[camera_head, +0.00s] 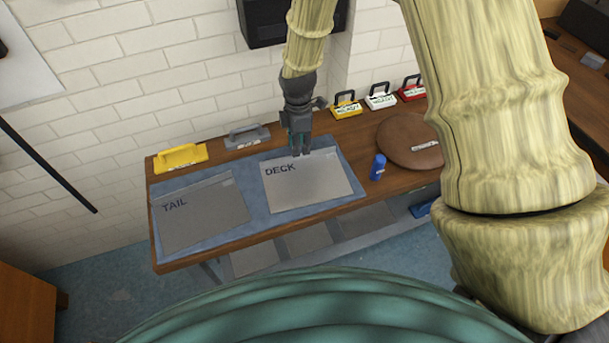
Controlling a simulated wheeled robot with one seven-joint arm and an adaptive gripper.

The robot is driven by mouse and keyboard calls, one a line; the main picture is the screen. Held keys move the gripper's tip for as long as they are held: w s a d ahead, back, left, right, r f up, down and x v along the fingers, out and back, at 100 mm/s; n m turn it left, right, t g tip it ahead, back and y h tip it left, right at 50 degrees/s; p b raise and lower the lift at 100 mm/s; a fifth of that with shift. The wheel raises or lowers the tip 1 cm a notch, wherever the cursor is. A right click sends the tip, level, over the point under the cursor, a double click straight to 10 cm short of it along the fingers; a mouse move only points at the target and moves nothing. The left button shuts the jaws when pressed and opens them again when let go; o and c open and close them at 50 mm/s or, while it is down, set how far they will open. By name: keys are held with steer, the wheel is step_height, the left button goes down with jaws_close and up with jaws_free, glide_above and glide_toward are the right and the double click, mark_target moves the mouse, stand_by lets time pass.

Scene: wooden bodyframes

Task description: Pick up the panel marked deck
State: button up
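The panel marked deck (308,185) is a light grey sheet lying flat on a blue mat (255,198) on the wooden table. A darker grey panel marked tail (203,218) lies to its left on the same mat. My gripper (300,153) points down over the far edge of the deck panel, just right of its lettering. Its fingertips are at or just above that edge; I cannot tell whether they touch it. The fingers are small and dark here, so their opening is unclear.
A blue bottle-like object (378,167) stands right of the deck panel, beside a round brown disc (411,140). Yellow (180,157) and grey (247,136) handled items sit along the wall, with several handled cases further right. A lower shelf (308,240) holds more grey sheets.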

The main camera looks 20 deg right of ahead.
steer(key=shift+w+a+f+p, duration=0.15)
steer(key=shift+f+p, duration=0.15)
steer(key=shift+f, duration=0.3)
steer(key=shift+w+d+f+p, duration=0.15)
steer(key=shift+f+p, duration=0.1)
steer(key=shift+f, duration=1.3)
steer(key=shift+a, duration=0.1)
jaws_close()
